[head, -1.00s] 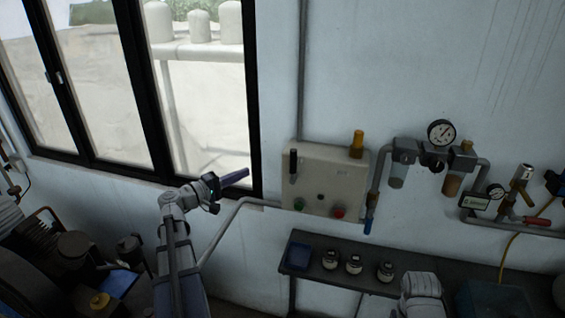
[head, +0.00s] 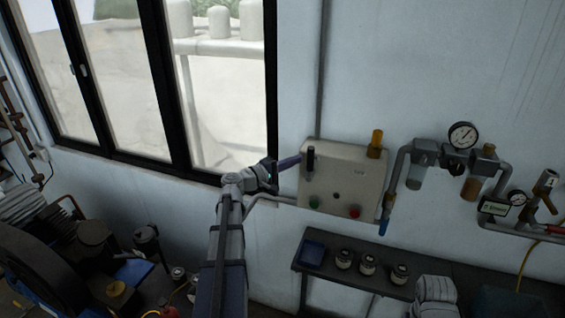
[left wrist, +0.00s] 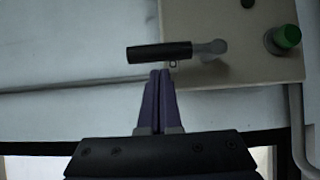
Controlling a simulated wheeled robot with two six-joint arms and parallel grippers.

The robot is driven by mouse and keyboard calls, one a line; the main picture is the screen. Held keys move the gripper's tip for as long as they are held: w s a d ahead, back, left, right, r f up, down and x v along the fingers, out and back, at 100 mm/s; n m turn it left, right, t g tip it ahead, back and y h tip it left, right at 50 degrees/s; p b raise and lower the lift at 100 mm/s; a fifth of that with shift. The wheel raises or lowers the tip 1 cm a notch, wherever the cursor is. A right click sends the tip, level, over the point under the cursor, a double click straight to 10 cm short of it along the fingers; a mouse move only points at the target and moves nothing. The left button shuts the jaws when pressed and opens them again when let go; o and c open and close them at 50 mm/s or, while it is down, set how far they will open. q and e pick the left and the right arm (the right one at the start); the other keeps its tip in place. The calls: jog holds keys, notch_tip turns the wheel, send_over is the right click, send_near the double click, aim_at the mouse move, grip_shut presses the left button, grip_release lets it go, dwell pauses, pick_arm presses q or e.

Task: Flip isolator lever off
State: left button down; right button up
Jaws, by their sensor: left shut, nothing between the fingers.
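The isolator lever (head: 310,163) is a black handle standing upright on the left side of a beige control box (head: 345,178) on the wall. In the left wrist view the lever's handle (left wrist: 158,53) lies across the picture, joined to a grey pivot arm. My left gripper (head: 295,161) is shut and empty, just left of the lever. In the left wrist view its closed purple fingertips (left wrist: 160,73) end right at the handle's edge; I cannot tell whether they touch it. My right gripper is not in view.
The box also has a green button (head: 314,202), a red button (head: 354,212) and an amber lamp (head: 376,138). A dark shelf (head: 405,272) with a blue tray (head: 312,252) and several jars stands below. Pipes and a gauge (head: 462,135) are to the right.

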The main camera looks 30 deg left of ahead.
pick_arm(q)
jog(key=shift+w+d, duration=0.2)
jog(key=shift+d, duration=0.15)
jog(key=shift+d+r+m+p, duration=0.15)
jog(key=shift+d+m+p, duration=0.15)
jog(key=shift+p, duration=0.25)
